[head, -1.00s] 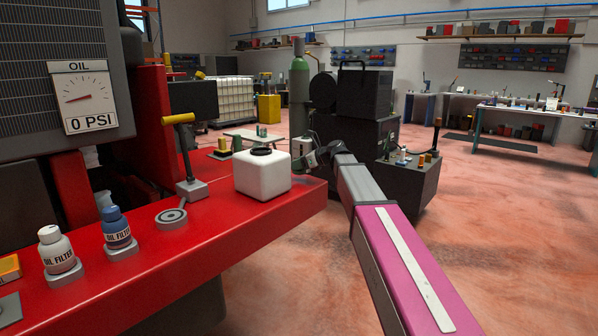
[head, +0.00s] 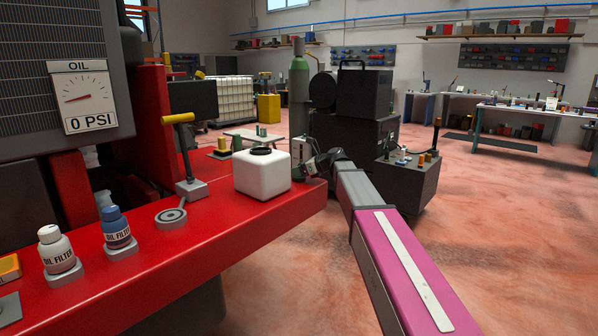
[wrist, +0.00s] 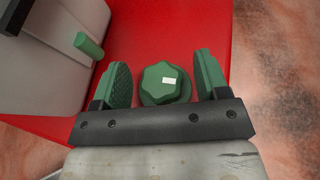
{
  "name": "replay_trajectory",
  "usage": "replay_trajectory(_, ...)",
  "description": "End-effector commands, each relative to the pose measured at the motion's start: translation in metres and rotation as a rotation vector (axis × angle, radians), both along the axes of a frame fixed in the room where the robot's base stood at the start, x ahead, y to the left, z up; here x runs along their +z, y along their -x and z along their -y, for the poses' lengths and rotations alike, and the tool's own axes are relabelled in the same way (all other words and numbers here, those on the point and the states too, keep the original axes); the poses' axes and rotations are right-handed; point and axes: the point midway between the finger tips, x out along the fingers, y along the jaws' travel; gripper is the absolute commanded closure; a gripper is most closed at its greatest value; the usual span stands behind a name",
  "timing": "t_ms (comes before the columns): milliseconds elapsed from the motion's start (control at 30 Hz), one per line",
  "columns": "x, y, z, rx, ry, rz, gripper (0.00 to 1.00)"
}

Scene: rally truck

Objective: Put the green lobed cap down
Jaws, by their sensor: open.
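The green lobed cap (wrist: 165,80) shows from above in the wrist view, with a small white label on its top. It appears to rest on the red surface. My gripper (wrist: 162,70) is open, with one green finger on each side of the cap and a visible gap on both sides. In the head view my gripper (head: 312,165) is at the end of the red bench, just right of the white tank (head: 262,172). The cap cannot be made out in the head view.
Open floor lies to the right.

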Motion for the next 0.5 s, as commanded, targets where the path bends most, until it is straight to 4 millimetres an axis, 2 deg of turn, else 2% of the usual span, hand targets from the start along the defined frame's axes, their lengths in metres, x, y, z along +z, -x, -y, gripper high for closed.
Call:
replay_trajectory(167,0.008,0.007,0.015,-0.002,0.000,0.001,0.32)
replay_trajectory(500,0.033,0.031,0.071,-0.003,0.000,0.001,0.32)
